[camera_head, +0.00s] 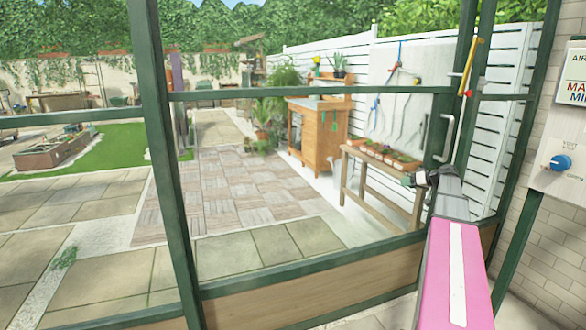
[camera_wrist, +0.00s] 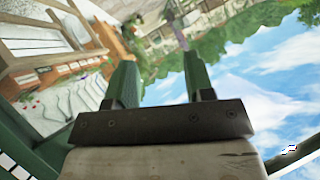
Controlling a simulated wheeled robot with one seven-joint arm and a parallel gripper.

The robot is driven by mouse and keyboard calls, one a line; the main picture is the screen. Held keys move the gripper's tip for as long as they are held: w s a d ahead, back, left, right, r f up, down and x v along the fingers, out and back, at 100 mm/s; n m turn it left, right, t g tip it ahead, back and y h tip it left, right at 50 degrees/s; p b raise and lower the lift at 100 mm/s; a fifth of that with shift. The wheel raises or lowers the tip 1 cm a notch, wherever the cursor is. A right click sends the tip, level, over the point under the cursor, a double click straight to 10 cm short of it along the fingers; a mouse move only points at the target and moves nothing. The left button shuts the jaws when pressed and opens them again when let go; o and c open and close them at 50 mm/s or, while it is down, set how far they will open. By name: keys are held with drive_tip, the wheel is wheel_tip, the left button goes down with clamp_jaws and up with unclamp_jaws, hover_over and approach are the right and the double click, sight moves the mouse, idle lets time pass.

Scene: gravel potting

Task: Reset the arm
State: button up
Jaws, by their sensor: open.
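My arm reaches forward from the lower right in the head view, and my gripper (camera_head: 413,180) is small and dark at its far end. It appears in front of the greenhouse frame and the wooden bench outside. In the wrist view my gripper (camera_wrist: 158,63) shows two green fingers standing apart on a dark plate, with nothing between them. The wrist view is tilted, with sky at the right and the garden at the upper left.
A green greenhouse frame (camera_head: 168,180) stands close in front. Beyond are a wooden bench (camera_head: 376,165) with planted pots, a wooden cabinet (camera_head: 322,135) and a paved patio (camera_head: 240,195). A brick wall with a control box (camera_head: 560,160) is close on the right.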

drive_tip(key=s+a+f+m+g+h, duration=0.1)
drive_tip(key=s+a+f+g, duration=0.2)
drive_tip(key=s+a+f, duration=0.45)
drive_tip(key=s+a+f+m+g+h, duration=0.15)
drive_tip(key=s+a+f, duration=0.35)
drive_tip(key=a+f, duration=0.6)
drive_tip(key=s+a+f+g+h, duration=0.2)
drive_tip(key=s+a, duration=0.4)
drive_tip(key=s, duration=0.4)
drive_tip(key=s+a+f+m+g+h, duration=0.1)
drive_tip(key=s+a+f, duration=0.4)
drive_tip(key=s, duration=0.5)
drive_tip(key=a+g+h, duration=0.1)
drive_tip(key=a+h, duration=0.1)
drive_tip(key=shift+s+g+h, duration=0.2)
drive_tip(key=shift+g+h, duration=0.15)
drive_tip(key=shift+f, duration=0.1)
